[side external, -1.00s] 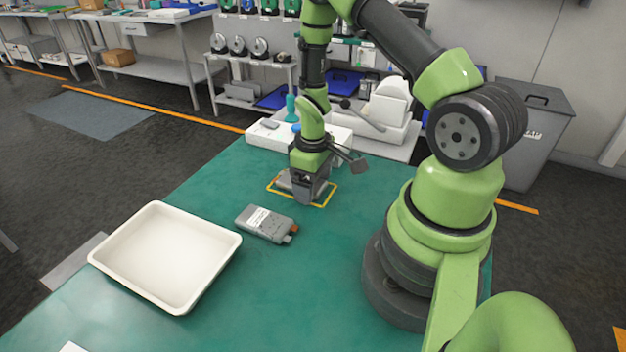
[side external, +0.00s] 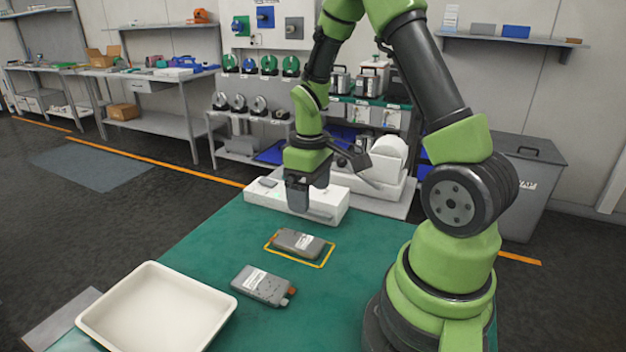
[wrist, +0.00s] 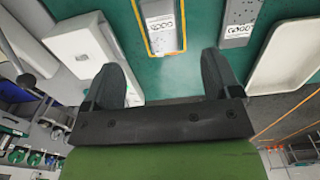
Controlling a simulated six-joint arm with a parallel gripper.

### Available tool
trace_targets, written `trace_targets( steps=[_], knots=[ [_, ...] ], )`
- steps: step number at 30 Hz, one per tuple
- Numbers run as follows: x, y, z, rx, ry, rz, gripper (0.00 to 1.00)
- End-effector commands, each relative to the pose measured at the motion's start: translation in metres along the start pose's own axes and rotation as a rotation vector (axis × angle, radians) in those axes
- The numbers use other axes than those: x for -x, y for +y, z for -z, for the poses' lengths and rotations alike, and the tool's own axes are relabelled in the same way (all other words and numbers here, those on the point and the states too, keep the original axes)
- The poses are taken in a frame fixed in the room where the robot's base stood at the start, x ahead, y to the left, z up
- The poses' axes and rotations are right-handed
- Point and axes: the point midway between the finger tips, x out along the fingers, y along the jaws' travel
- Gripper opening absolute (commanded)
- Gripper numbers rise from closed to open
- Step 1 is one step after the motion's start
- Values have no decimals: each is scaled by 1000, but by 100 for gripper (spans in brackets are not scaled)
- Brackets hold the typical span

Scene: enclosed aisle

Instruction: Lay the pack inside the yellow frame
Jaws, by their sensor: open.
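A grey pack (side external: 299,242) with a white label lies flat on the green table inside the yellow frame (side external: 322,265). In the wrist view this pack (wrist: 163,28) also shows, with the frame's yellow edge (wrist: 141,22) beside it. A second grey pack (side external: 262,285) with a label and an orange-brown end lies outside the frame, nearer the white tray; it shows in the wrist view too (wrist: 239,22). My gripper (side external: 298,207) is raised above the table, behind the framed pack and apart from it. In the wrist view its two fingers (wrist: 168,80) are spread with nothing between them.
A white tray (side external: 158,268) stands at the table's left front. A white box-like unit (side external: 325,205) stands at the table's back edge, close behind my gripper. A grey bin (side external: 520,190) is at the right. Green table surface is clear around the frame.

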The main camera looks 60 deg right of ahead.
Motion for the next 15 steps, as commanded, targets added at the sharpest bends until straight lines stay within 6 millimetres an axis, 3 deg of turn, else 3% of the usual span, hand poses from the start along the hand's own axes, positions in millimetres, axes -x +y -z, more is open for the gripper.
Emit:
trace_targets(
  steps=[4, 8, 15],
  knots=[
    [34, -15, 4, -35, 69, -17, 83],
    [82, -45, 0, -105, 187, -15, 83],
    [155, -106, -40, -237, 417, 86, 83]
  ],
)
